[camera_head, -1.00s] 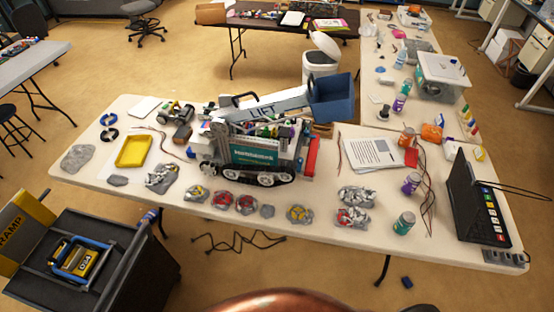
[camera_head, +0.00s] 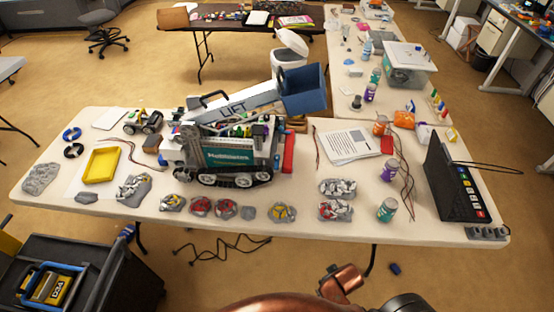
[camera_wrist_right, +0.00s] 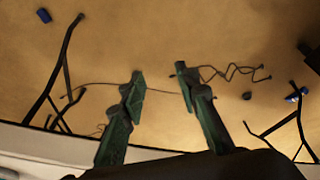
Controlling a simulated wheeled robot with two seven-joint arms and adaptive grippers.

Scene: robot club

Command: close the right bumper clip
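The tracked model vehicle (camera_head: 225,155) with a grey boom and a blue bucket (camera_head: 303,90) stands on the white table in the head view. A red upright part (camera_head: 288,153), which looks like its bumper, is at the vehicle's right end. The right bumper clip is too small to make out, so I cannot tell its state. My right gripper (camera_wrist_right: 160,76) shows in the right wrist view, with its two green fingers apart and nothing between them. It is over the floor, away from the vehicle. My left gripper is in neither view.
Several rocks (camera_head: 201,206) lie along the front of the table (camera_head: 300,225). Papers (camera_head: 349,146), bottles (camera_head: 387,209) and a black panel (camera_head: 455,180) stand to the right. A black cart (camera_head: 85,280) is at the front left. A cable (camera_head: 210,250) lies on the floor.

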